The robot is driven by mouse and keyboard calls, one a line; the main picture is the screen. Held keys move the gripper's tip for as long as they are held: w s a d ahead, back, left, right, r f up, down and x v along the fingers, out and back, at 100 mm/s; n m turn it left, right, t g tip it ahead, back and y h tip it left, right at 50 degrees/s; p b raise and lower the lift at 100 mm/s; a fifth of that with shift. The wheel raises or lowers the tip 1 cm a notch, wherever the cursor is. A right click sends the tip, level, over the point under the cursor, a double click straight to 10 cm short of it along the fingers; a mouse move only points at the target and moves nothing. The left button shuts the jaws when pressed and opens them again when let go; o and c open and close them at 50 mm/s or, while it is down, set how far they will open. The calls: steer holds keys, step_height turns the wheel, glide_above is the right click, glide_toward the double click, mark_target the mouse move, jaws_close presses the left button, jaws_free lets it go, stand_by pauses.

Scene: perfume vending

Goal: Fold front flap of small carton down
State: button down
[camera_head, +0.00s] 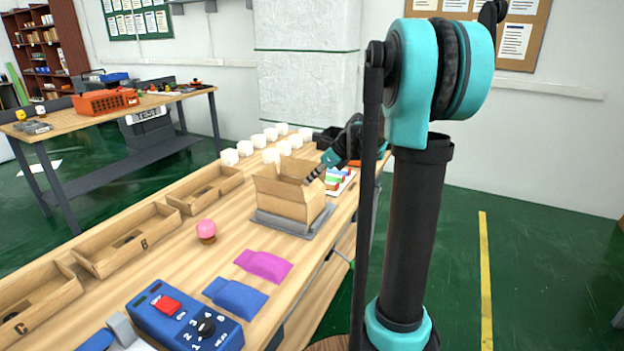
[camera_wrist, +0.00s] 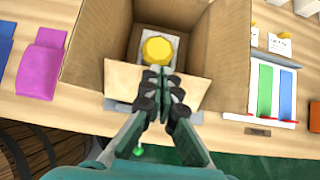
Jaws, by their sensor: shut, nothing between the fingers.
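The small carton (camera_head: 287,202) stands open-topped on a grey base plate (camera_head: 275,226) on the workbench. In the wrist view the carton (camera_wrist: 103,40) shows from above, with a round yellow-topped item (camera_wrist: 158,50) inside. Its front flap (camera_wrist: 122,83), a plain tan panel, lies on the near side, with its outer edge toward my wrist. My gripper (camera_wrist: 166,76) is shut and empty, with its fingertips over the middle of this flap. Whether they touch it I cannot tell. In the head view my gripper (camera_head: 312,178) is at the carton's right upper edge.
White blocks (camera_head: 254,142) stand behind the carton. Wooden trays (camera_head: 125,240) line the bench's left side. A pink-topped item (camera_head: 206,230), purple pouch (camera_head: 263,265), blue pouch (camera_head: 235,297) and blue control box (camera_head: 184,318) lie nearer. A rack of coloured strips (camera_wrist: 270,92) sits right of the carton.

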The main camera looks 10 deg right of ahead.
steer(key=shift+w+a+h, duration=0.15)
steer(key=shift+a+h, duration=0.05)
steer(key=shift+h, duration=0.2)
steer(key=g+h, duration=0.1)
steer(key=w+a+f+g+h, duration=0.1)
steer(key=shift+a+h, duration=0.2)
steer(key=shift+h, duration=0.1)
steer(key=shift+w+a+f+g+h, duration=0.2)
steer(key=shift+f+g+h, duration=0.2)
steer(key=shift+g+h, duration=0.15)
steer(key=shift+w+a+f+g+h, duration=0.1)
steer(key=shift+a+f+g+h, duration=0.05)
steer(key=shift+f+g+h, duration=0.3)
steer(key=shift+a, duration=0.15)
